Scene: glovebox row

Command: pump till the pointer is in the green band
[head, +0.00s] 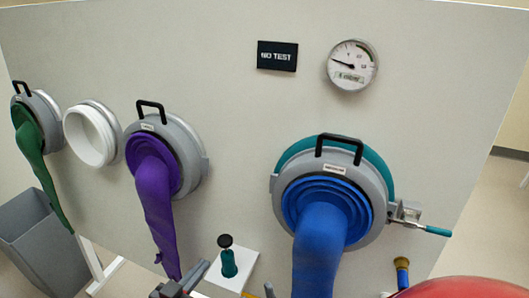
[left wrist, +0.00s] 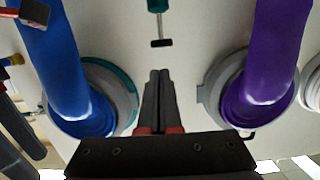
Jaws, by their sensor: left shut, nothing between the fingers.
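The round gauge (head: 351,65) hangs high on the panel; its dark pointer lies left of centre, pointing left and slightly up. A green stretch seems to show at the upper right of the dial, so the pointer is outside it. The pump (head: 229,263) has a teal body and a black knob (head: 225,241) standing above it on a white shelf. My left gripper (head: 202,268) is shut and empty, left of the pump and apart from it. In the left wrist view the pump (left wrist: 158,6) is beyond the shut fingertips. A dark and red piece (left wrist: 32,10), perhaps my right gripper, is partly cut off.
A blue glove (head: 322,250) hangs right of the pump, a purple glove (head: 155,205) left of it. A green glove (head: 33,165), a white open port (head: 92,135) and a grey bin (head: 40,245) are further left. A teal-handled latch (head: 437,230) sticks out at right.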

